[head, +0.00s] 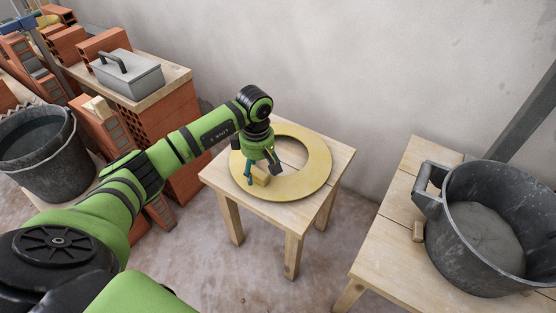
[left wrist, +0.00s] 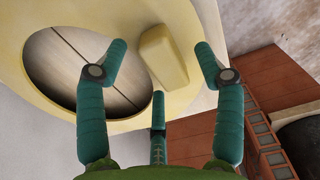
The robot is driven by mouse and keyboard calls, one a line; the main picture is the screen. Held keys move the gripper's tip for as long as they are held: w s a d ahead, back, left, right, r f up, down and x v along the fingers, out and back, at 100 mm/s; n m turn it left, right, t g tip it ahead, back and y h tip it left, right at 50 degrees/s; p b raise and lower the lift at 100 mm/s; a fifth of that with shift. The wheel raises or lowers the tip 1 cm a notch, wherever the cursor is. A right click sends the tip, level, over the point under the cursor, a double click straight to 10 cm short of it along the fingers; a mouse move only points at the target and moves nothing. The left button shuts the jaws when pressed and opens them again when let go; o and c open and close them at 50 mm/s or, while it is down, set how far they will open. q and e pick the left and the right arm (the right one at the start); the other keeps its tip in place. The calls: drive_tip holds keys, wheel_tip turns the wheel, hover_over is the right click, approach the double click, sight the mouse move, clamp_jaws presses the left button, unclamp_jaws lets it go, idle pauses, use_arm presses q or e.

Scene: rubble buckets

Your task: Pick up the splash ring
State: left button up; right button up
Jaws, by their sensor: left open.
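The splash ring (head: 312,180) is a flat yellow ring with a wide central hole. It lies on a small wooden stool (head: 213,177) in the middle of the head view, with a raised yellow block (head: 261,179) on its near left side. My left gripper (head: 262,177) is right over that block, pointing down, its fingers apart. In the left wrist view, the ring (left wrist: 185,20) and its block (left wrist: 165,57) show beyond the open left gripper (left wrist: 158,78), with the block between the fingertips. I cannot tell whether any finger touches it. My right gripper is not in view.
A dark bucket (head: 440,235) stands on a wooden table (head: 392,235) at right. Another bucket (head: 38,165) is at left. Red bricks and a grey box with a handle (head: 128,77) are behind my left arm. A wall (head: 350,70) closes the back.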

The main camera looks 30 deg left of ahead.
use_arm(q)
drive_tip(key=shift+f, duration=0.2)
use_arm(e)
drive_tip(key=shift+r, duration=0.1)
use_arm(q)
drive_tip(key=c, duration=1.2)
drive_tip(key=shift+r, duration=0.2)
